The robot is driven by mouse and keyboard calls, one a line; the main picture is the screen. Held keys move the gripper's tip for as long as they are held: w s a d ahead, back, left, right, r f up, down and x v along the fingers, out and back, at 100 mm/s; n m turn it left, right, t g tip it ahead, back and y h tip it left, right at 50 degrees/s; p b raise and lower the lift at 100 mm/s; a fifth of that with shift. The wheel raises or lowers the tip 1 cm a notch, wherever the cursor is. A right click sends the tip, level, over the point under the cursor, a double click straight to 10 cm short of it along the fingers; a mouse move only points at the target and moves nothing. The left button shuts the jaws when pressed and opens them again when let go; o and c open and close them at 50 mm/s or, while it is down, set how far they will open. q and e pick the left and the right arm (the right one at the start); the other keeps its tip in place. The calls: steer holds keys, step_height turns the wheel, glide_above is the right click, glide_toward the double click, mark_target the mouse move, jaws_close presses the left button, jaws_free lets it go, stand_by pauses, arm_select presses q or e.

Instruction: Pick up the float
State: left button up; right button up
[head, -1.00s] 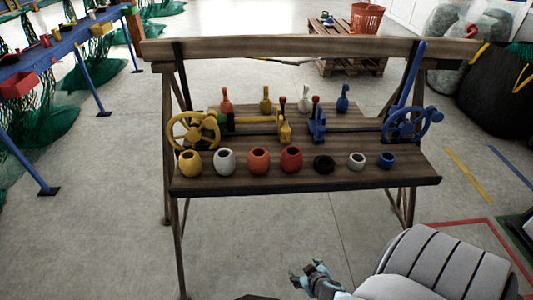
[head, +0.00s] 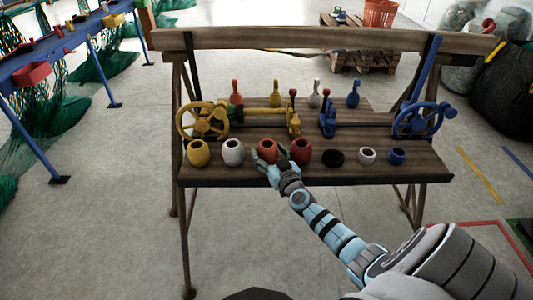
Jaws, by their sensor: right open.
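A row of barrel-shaped floats with dark holes in their tops stands along the front of a wooden bench (head: 420,168). From the left they are a yellow float (head: 198,153), a white float (head: 233,153), an orange float (head: 267,147), a red float (head: 302,153), a flat black ring (head: 333,158), a small white float (head: 366,157) and a small blue float (head: 397,157). My right gripper (head: 270,161) is open at the orange float, its fingers partly covering it. I cannot tell whether they touch it. My left gripper is out of view.
Behind the floats are a yellow handwheel (head: 203,121), a blue handwheel (head: 421,120), levers and several bottle-shaped pieces. A wooden beam (head: 320,39) crosses the back. A blue table (head: 75,37) stands far left. The floor in front is clear.

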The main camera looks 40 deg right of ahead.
steer(key=shift+w+d+f, duration=0.15)
steer(key=shift+w+f, duration=0.1)
steer(key=shift+w, duration=0.55)
steer(key=shift+s+r, duration=0.1)
steer(key=c, duration=0.9)
steer(key=shift+c, duration=0.2)
step_height(320, 180, up, 28)
steer(key=p, duration=2)
